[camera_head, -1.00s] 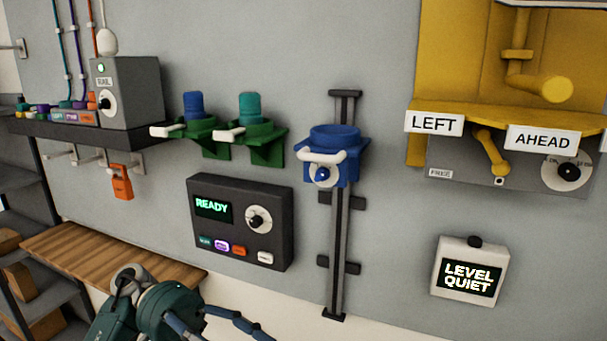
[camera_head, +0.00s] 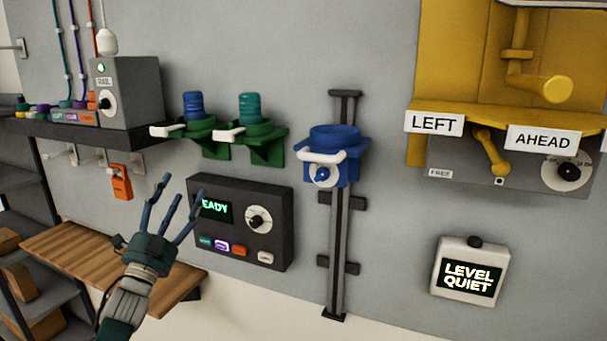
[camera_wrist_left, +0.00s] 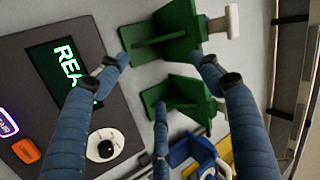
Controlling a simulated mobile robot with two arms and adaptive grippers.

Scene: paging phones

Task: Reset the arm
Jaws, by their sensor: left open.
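My left gripper (camera_head: 170,205) is raised in front of the wall at the lower left of the head view, its blue fingers spread and empty. It overlaps the left edge of the dark panel box (camera_head: 279,231) and hides part of its READY screen (camera_head: 213,208). In the left wrist view, its fingers (camera_wrist_left: 160,85) stand apart with nothing between them. Behind them show the dark panel (camera_wrist_left: 35,85) and the green brackets (camera_wrist_left: 165,35). My right gripper is not in view.
Two green brackets (camera_head: 262,132) hold a blue and a teal cylinder. A blue holder (camera_head: 335,140) sits on a vertical rail (camera_head: 338,255). A yellow fixture (camera_head: 465,60) is at upper right, a LEVEL QUIET box (camera_head: 468,270) below. A wooden shelf (camera_head: 70,250) lies behind my left wrist.

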